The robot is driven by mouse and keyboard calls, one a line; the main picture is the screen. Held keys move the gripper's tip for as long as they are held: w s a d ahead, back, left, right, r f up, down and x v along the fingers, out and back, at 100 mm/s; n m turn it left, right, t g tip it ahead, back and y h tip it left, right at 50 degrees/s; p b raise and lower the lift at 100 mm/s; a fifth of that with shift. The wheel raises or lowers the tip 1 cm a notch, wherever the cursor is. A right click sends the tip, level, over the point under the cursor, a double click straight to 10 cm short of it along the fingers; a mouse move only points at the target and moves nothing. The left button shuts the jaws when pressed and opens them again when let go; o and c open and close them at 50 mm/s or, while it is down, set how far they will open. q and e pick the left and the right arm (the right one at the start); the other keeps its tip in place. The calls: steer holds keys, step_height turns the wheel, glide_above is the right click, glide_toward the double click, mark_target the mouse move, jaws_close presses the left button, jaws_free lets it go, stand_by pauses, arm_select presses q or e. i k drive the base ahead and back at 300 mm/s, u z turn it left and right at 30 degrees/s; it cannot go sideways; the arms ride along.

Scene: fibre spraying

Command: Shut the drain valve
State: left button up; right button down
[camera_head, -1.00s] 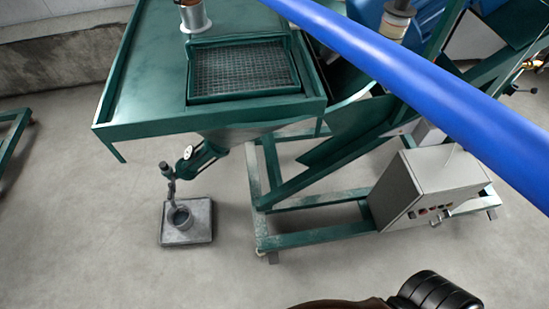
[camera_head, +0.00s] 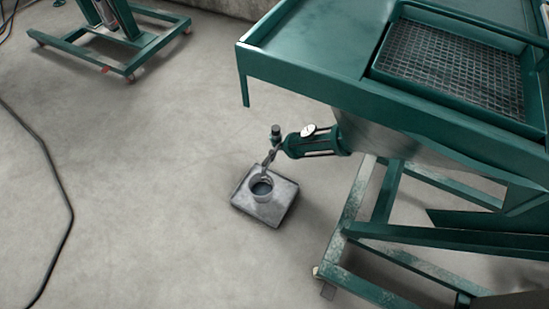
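The drain valve (camera_head: 311,142) is a green body with a round white-faced dial or cap on top, sticking out to the left below the green hopper table. A dark knob (camera_head: 275,131) shows beside its left end. A grey spout (camera_head: 270,158) slopes down from that end toward a small metal cup (camera_head: 262,189). The cup stands on a square grey plate (camera_head: 279,208) on the floor. I cannot tell from this view whether the valve is open or shut. Neither of my grippers is in view.
The green table (camera_head: 320,45) with a mesh tray (camera_head: 450,65) fills the upper right. Its green frame legs (camera_head: 350,225) stand right of the valve. Another green wheeled frame (camera_head: 85,52) is at the upper left. A black cable (camera_head: 66,190) lies at the left. Floor between is clear.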

mark_target(271, 152)
steer(key=z, duration=0.45)
steer(key=i, duration=0.55)
steer(key=z, duration=0.4)
